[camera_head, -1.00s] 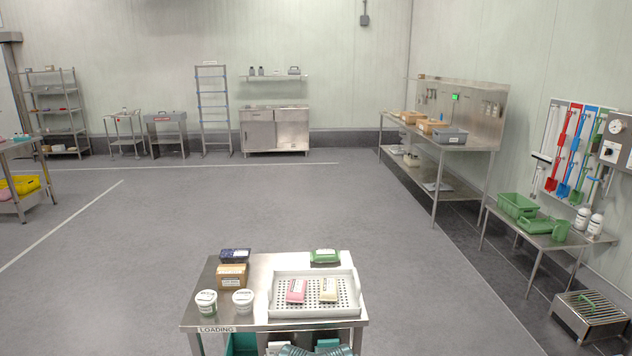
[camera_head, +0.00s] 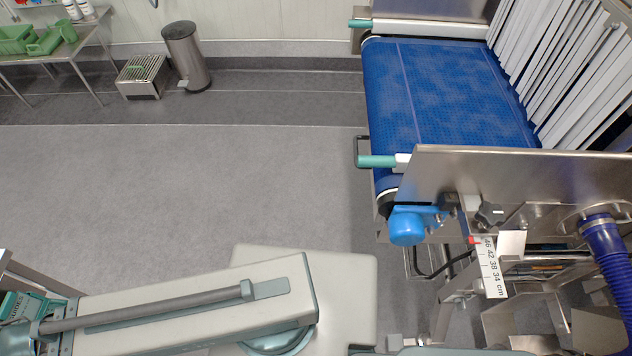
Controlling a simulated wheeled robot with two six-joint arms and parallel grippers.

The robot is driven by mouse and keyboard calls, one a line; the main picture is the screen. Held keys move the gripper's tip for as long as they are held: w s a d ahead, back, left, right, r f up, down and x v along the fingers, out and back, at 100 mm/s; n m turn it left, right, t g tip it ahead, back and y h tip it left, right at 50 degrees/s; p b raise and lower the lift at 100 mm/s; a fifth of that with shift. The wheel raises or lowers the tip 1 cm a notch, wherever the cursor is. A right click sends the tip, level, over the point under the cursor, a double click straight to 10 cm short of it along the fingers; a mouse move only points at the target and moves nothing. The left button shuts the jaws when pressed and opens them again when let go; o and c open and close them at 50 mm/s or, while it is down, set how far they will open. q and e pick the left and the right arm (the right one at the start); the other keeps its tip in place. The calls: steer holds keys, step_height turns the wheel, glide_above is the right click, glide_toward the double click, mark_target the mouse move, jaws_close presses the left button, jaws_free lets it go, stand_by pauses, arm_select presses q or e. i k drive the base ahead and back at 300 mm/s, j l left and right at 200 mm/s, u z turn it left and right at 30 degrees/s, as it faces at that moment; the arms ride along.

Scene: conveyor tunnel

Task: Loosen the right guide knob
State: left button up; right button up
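A dark star-shaped knob (camera_head: 490,213) sits on the outer face of the near steel side plate (camera_head: 530,172) of the conveyor. A white scale strip (camera_head: 489,268) with numbers in cm and a red mark hangs just below it. The blue conveyor belt (camera_head: 440,92) runs behind the plate, with white strip curtains (camera_head: 570,60) at its right. I cannot tell the far guide's knob from here. Neither of my grippers shows; a pale link of my own arm lies across the lower left, well short of the knob.
A blue cylindrical motor or sensor (camera_head: 407,228) and a teal-and-white handle (camera_head: 378,161) stick out at the conveyor's near-left end. A ribbed blue hose (camera_head: 606,258) hangs right of the knob. A pedal bin (camera_head: 186,55) stands by the wall. Grey floor left of the conveyor is open.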

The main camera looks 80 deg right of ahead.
mark_target(488, 215)
steer(key=j, duration=0.55)
steer(key=k+j, duration=0.1)
steer(key=j, duration=0.4)
steer(key=z, duration=3.85)
